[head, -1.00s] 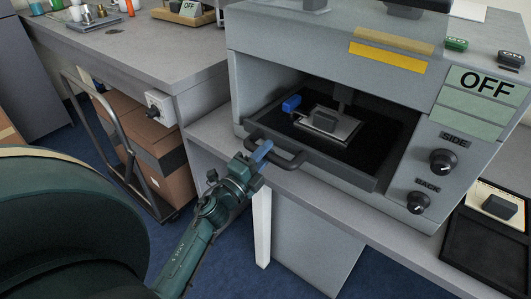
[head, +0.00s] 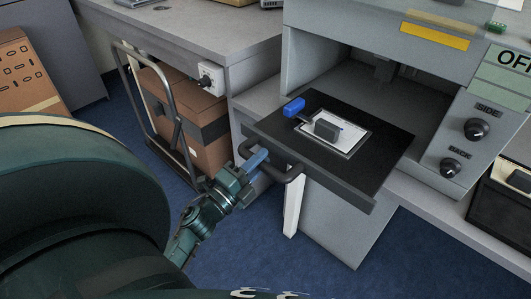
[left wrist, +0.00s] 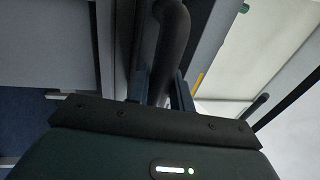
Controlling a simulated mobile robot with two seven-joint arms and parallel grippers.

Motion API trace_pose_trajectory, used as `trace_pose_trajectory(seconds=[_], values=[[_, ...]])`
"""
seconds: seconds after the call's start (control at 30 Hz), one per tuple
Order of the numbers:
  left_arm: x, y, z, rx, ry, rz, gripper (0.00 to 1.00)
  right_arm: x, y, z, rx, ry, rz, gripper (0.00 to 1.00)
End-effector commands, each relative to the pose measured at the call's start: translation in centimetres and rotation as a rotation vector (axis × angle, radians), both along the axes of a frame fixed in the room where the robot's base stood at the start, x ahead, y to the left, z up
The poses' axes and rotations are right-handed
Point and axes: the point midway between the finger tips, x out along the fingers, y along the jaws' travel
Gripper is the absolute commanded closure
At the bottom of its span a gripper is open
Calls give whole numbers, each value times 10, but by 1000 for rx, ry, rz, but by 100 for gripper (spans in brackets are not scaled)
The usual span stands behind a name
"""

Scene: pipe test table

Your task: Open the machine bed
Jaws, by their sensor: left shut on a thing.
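The machine (head: 345,45) is a grey box with an open front. Its bed (head: 385,165) is a black sliding tray, pulled well out of the opening. On the bed lie a light plate with a dark block (head: 327,130) and a blue clamp handle (head: 293,107). A dark bar handle (head: 290,172) is on the bed's front edge. My left gripper (head: 260,162) is shut on this handle at its left part. In the left wrist view the handle (left wrist: 172,35) runs between the two fingers. My right gripper is not in view.
A side table (head: 190,35) with a socket box (head: 209,76) stands at left. Below it are a cart (head: 150,100) and cardboard boxes (head: 178,110). Side and back knobs (head: 476,129) and an OFF panel are on the machine's right. A black tray (head: 500,215) lies at far right.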

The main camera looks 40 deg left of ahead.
Motion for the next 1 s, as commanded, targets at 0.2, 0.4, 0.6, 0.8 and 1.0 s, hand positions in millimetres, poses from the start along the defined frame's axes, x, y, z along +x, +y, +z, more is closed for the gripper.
trace_pose_trajectory(seconds=[0.2, 0.4, 0.6, 0.8, 1.0], values=[[-6, 1, 0, 0, 1, 0, 100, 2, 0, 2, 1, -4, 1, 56], [-7, 1, 0, 0, 0, 0, 100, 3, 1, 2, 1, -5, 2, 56], [-7, 1, 0, 0, 0, 1, 76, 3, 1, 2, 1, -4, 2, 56], [-6, 1, 0, 0, 0, 0, 60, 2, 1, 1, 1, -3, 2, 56], [-6, 1, 0, 0, 0, 0, 58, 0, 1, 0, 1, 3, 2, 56]])
